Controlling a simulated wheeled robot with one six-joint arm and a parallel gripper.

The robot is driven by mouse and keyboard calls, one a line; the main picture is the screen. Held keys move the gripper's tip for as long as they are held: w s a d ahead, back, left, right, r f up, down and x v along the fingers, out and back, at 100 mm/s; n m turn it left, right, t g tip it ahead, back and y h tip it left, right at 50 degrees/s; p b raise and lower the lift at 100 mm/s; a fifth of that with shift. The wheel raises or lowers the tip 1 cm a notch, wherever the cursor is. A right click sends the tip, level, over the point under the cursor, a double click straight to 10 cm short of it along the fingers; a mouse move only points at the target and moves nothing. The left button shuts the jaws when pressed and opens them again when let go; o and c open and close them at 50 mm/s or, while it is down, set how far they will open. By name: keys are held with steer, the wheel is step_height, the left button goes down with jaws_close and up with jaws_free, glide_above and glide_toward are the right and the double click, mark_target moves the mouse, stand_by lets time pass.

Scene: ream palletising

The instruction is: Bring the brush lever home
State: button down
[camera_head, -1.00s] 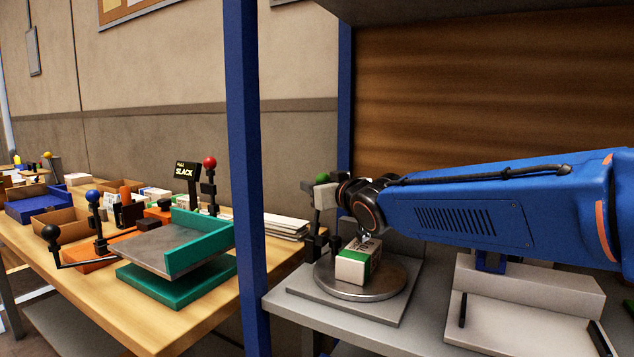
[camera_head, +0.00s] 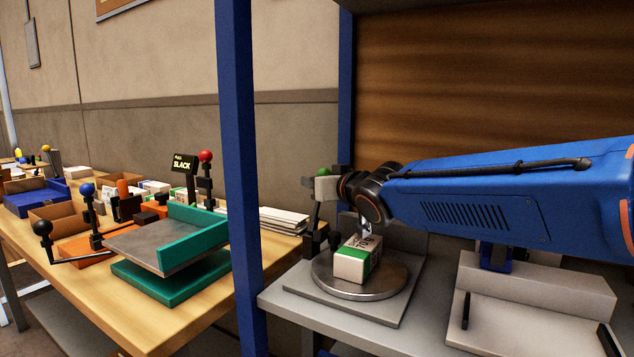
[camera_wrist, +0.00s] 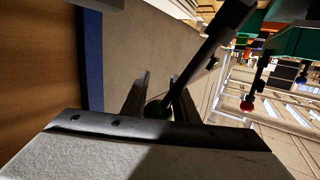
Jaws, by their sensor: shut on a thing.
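The brush lever has a dark rod and a green knob (camera_head: 323,172). It stands at the back left of a round metal turntable (camera_head: 335,288). In the wrist view the green knob (camera_wrist: 156,110) lies between the two fingers, and the dark rod (camera_wrist: 210,55) slants up to the right.
A white and green ream (camera_head: 354,262) stands on the turntable, below my wrist. A blue post (camera_head: 238,180) rises left of the shelf.

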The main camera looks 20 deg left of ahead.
steer(key=c, duration=1.4)
jaws_free()
steer(key=shift+a+f, duration=0.1)
steer(key=shift+a, duration=0.05)
steer(key=v, duration=1.7)
steer(key=shift+s, duration=0.15)
